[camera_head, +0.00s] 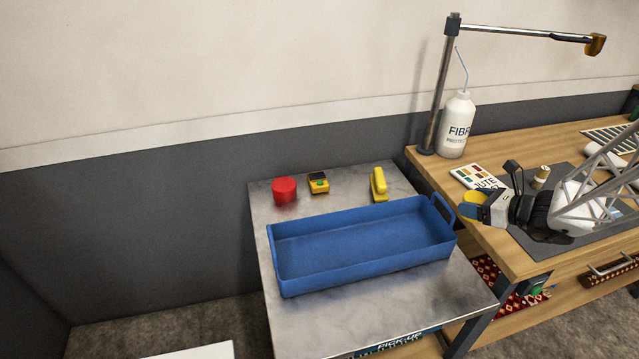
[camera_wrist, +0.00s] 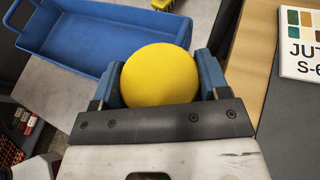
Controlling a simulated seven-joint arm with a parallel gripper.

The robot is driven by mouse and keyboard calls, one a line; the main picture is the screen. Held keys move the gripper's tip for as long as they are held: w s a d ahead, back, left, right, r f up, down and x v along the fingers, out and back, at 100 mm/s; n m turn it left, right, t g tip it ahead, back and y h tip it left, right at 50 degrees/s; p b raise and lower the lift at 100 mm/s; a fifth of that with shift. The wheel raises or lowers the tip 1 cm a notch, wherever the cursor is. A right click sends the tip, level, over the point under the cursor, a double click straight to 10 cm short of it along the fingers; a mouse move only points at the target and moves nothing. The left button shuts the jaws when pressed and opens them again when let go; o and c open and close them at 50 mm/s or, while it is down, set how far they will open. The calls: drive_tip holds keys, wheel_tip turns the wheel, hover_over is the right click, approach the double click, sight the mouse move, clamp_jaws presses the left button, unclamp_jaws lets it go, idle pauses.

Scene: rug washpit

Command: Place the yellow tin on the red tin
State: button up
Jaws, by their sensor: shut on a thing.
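The yellow tin (camera_wrist: 157,84) is held between the two blue fingers of my gripper (camera_wrist: 160,85) in the wrist view. In the head view the yellow tin (camera_head: 473,204) shows at the fingertips of my gripper (camera_head: 474,207), near the left edge of the wooden bench. My gripper is shut on it, and my fingers hide part of its side. The red tin (camera_head: 285,190) stands at the back left of the metal table, well to the left of my gripper, with nothing on top of it. The red tin is not in the wrist view.
A blue tray (camera_head: 350,262) with a raised handle fills much of the metal table (camera_head: 405,312). A yellow-and-black device (camera_head: 318,184) stands close right of the red tin. A yellow-handled tool (camera_head: 379,185) lies behind the tray. A white bottle (camera_head: 457,125) and lamp post (camera_head: 437,100) stand on the bench.

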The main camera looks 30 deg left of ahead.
drive_tip(key=s+a+n+g, duration=0.2)
drive_tip(key=s+a, duration=0.3)
drive_tip(key=a, duration=1)
drive_tip(key=s+a+n+g, duration=0.25)
drive_tip(key=s+a, duration=0.25)
drive_tip(key=a, duration=0.9)
drive_tip(key=s+a+n+g, duration=0.2)
drive_tip(key=s+a+g, duration=0.15)
drive_tip(key=a, duration=1.15)
drive_tip(key=shift+m+t+y, duration=0.25)
drive_tip(key=shift+t+y, duration=0.15)
drive_tip(key=shift+t, duration=0.1)
drive_tip(key=f, duration=0.5)
drive_tip(key=shift+s+d+f, duration=0.1)
drive_tip(key=shift+s+d, duration=0.2)
drive_tip(key=shift+s, duration=0.05)
drive_tip(key=shift+w+a, duration=0.1)
hover_over(284, 185)
drive_tip(key=shift+f, duration=0.65)
